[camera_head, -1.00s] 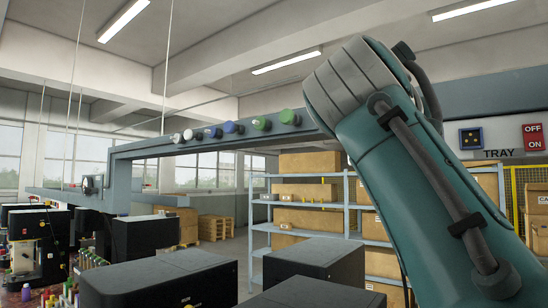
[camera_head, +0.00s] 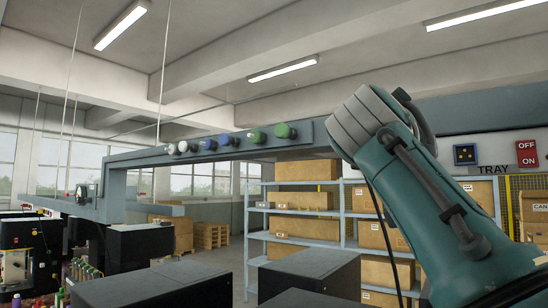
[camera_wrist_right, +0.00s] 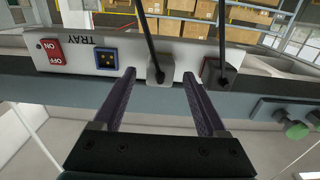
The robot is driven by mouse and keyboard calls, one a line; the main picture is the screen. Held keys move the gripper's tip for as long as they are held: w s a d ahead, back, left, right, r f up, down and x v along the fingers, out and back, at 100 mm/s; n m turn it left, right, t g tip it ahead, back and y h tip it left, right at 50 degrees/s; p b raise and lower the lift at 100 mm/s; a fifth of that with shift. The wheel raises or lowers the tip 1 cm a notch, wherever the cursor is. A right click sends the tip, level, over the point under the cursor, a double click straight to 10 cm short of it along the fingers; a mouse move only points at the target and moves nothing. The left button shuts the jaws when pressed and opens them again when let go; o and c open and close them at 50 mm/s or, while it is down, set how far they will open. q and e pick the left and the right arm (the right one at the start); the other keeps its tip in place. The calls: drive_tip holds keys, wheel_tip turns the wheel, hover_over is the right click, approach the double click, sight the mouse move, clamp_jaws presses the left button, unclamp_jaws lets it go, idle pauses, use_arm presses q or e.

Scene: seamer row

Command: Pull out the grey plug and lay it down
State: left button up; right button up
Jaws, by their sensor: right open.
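The grey plug (camera_wrist_right: 160,68) sits against the panel in the right wrist view, with a black cable running from it. That view is upside down. My right gripper (camera_wrist_right: 159,72) is open, with one dark finger on each side of the grey plug and a gap showing on both sides. In the head view my right arm hides the plug; a thin black cable (camera_head: 377,212) hangs below the arm. My left gripper is not in view.
A black plug (camera_wrist_right: 221,73) with its own cable is close beside one finger. A blue socket (camera_wrist_right: 107,58) and a red OFF/ON switch (camera_wrist_right: 52,50) are on the other side. Green knobs (camera_wrist_right: 297,130) stick out farther along. Dark boxes (camera_head: 310,270) stand below the beam.

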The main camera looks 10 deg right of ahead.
drive_tip(key=shift+x, duration=1.65)
drive_tip(key=shift+f+b, duration=0.1)
drive_tip(key=shift+b, duration=0.65)
clamp_jaws()
drive_tip(key=shift+a, duration=0.1)
idle(0.6)
